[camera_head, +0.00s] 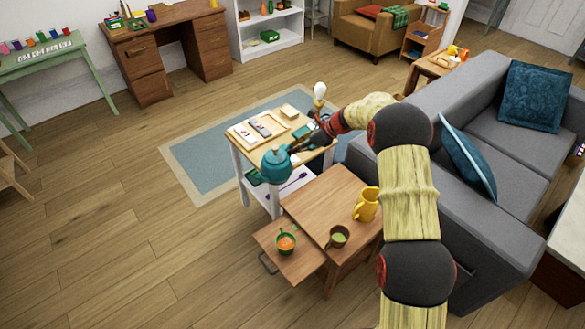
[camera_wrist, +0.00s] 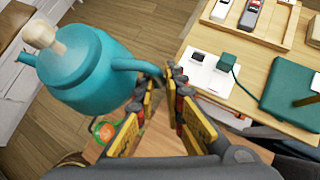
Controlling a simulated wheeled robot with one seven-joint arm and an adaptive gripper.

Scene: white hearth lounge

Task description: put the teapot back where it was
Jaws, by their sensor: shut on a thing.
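The teal teapot (camera_head: 275,165) with a pale wooden lid knob is in the air at the front edge of the light-topped cart. In the wrist view the teapot (camera_wrist: 92,72) fills the upper left, with its handle running to my fingers. My gripper (camera_head: 300,147) is shut on this handle; the fingers (camera_wrist: 172,88) also show in the wrist view. The teapot looks roughly upright in the head view. Its base is largely hidden, and I cannot tell its exact height.
The cart (camera_head: 238,143) holds a wooden tray (camera_head: 262,117) and small boxes. The brown side table (camera_head: 322,197) carries a yellow mug (camera_head: 367,204) and a brown cup (camera_head: 338,237). Its pulled-out drawer (camera_head: 303,262) holds a green cup (camera_head: 286,243).

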